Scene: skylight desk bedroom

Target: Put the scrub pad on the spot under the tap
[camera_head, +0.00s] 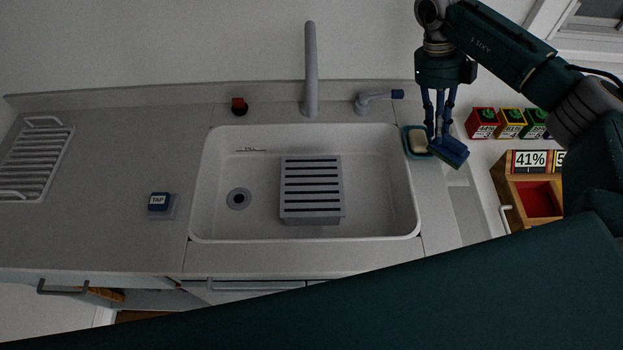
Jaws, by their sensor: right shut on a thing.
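My right gripper (438,132) points down at the sink's right rim and is shut on a blue pad (452,152), which looks like the scrub pad. The pad is tilted, just right of a teal dish (407,148) holding a pale bar (418,142). I cannot tell whether the pad touches the dish or counter. The grey tap (311,70) rises behind the white sink (212,160). Below it, a grey slotted block (311,205) stands in the basin. My left gripper is not in view.
A small block marked "TAP" (158,202) lies on the counter left of the sink. A blue-tipped lever (380,98) and a red knob (238,104) stand behind the basin. Small boxes (510,123) and a wooden unit (508,195) are at right. The left counter is mostly clear.

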